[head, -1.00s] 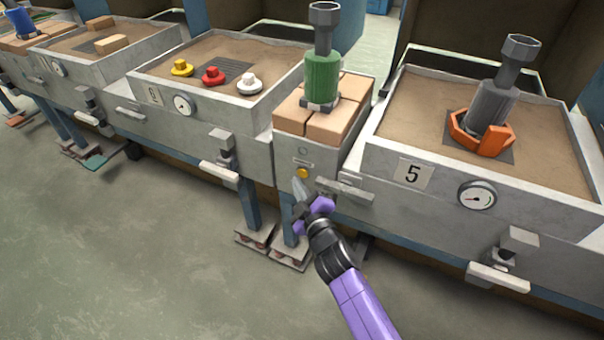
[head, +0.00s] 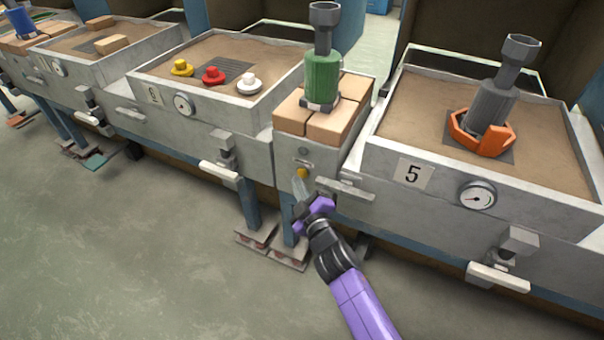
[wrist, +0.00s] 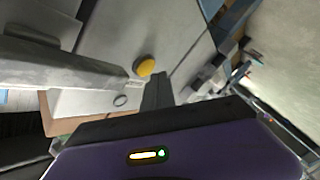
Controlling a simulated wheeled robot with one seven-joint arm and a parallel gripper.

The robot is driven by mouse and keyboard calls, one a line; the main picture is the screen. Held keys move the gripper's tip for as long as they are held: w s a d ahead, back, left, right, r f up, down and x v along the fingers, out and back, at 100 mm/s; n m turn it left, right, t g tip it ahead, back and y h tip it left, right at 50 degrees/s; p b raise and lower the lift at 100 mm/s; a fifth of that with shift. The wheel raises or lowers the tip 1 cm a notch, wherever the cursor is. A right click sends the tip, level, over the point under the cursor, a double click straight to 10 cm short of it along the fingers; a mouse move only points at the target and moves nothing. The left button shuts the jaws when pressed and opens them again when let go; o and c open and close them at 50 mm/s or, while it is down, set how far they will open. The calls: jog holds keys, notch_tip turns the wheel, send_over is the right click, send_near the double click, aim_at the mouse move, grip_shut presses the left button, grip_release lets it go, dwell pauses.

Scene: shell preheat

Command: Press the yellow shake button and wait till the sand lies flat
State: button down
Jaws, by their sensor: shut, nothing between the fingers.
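The yellow shake button (head: 302,172) sits on the front face of the narrow grey unit between two sand boxes. It also shows in the wrist view (wrist: 145,67), just beyond my fingertips. My gripper (head: 299,188) is shut and empty, its tips just below the button in the head view. Whether the tips touch the button I cannot tell. The sand in box 5 (head: 411,110) looks mostly level, with a grey tool (head: 489,104) in an orange ring (head: 481,133) standing in it. The sand in the box to the left (head: 275,57) also looks mostly level.
A green tool (head: 322,78) stands on tan bricks (head: 336,123) on top of the narrow unit. A handle bar (head: 345,188) juts out right of the button. Yellow, red and white pieces (head: 213,75) sit in the left box. The floor (head: 130,240) in front is clear.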

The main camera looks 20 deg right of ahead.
dwell(0.3)
jog(key=shift+w+d+p, duration=0.3)
jog(key=shift+w+d, duration=0.3)
jog(key=shift+d, duration=0.05)
dwell(0.8)
dwell(0.3)
jog(key=shift+s+a+b, duration=0.3)
jog(key=shift+s+a, duration=0.3)
jog(key=s+a+b, duration=0.3)
jog(key=shift+s+a+b, duration=0.3)
jog(key=shift+b, duration=0.05)
